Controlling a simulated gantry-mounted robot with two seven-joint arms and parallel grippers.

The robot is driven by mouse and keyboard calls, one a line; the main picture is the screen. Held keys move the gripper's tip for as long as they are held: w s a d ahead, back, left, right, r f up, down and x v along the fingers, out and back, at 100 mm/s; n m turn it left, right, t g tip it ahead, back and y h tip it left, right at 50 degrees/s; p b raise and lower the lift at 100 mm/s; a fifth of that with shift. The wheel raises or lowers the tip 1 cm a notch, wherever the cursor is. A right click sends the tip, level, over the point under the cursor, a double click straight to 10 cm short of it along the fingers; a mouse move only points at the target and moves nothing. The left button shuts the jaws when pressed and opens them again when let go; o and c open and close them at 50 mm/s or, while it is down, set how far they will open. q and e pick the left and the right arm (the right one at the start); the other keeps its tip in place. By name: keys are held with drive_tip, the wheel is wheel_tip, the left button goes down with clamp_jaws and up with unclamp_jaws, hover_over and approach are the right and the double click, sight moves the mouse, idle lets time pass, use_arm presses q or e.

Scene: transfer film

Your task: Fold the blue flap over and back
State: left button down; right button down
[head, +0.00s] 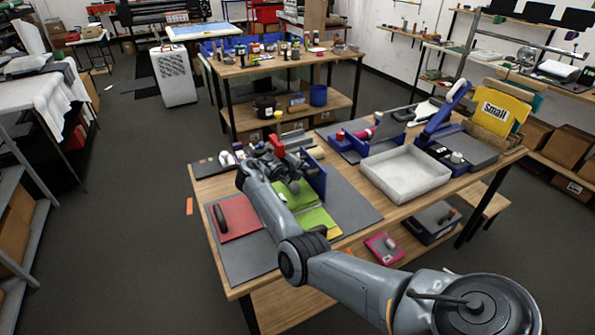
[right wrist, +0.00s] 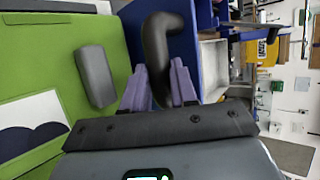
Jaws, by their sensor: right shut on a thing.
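The blue flap (head: 315,170) stands about upright at the right edge of the green surface (head: 318,218) on the near table. In the right wrist view the flap (right wrist: 200,30) is a flat blue panel beside a thick, bent black handle (right wrist: 165,35). My right gripper (right wrist: 160,88) has its purple fingers on both sides of the handle and is shut on it. In the head view my right gripper (head: 290,165) is small and partly hidden by my arm. The green surface also shows in the right wrist view (right wrist: 50,60). My left gripper is not in view.
A grey block (right wrist: 95,75) lies on the green surface near a white sheet with a dark shape (right wrist: 30,125). A red mat (head: 240,215) lies to the left on a grey mat (head: 245,262). A white tray (head: 405,173) and another blue device (head: 440,115) stand to the right.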

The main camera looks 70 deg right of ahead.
drive_tip(key=shift+s+a+f, duration=0.1)
drive_tip(key=shift+f, duration=0.5)
drive_tip(key=c, duration=1.2)
unclamp_jaws()
drive_tip(key=o, duration=0.3)
drive_tip(key=shift+s+r, duration=0.15)
drive_tip(key=shift+s, duration=0.05)
drive_tip(key=shift+r, duration=0.1)
drive_tip(key=shift+w, duration=0.1)
drive_tip(key=shift+w+a+r, duration=0.1)
drive_tip(key=shift+a+r, duration=0.2)
drive_tip(key=shift+r, duration=0.1)
drive_tip(key=v, duration=0.9)
drive_tip(key=shift+a+r, duration=0.1)
drive_tip(key=shift+a, duration=0.25)
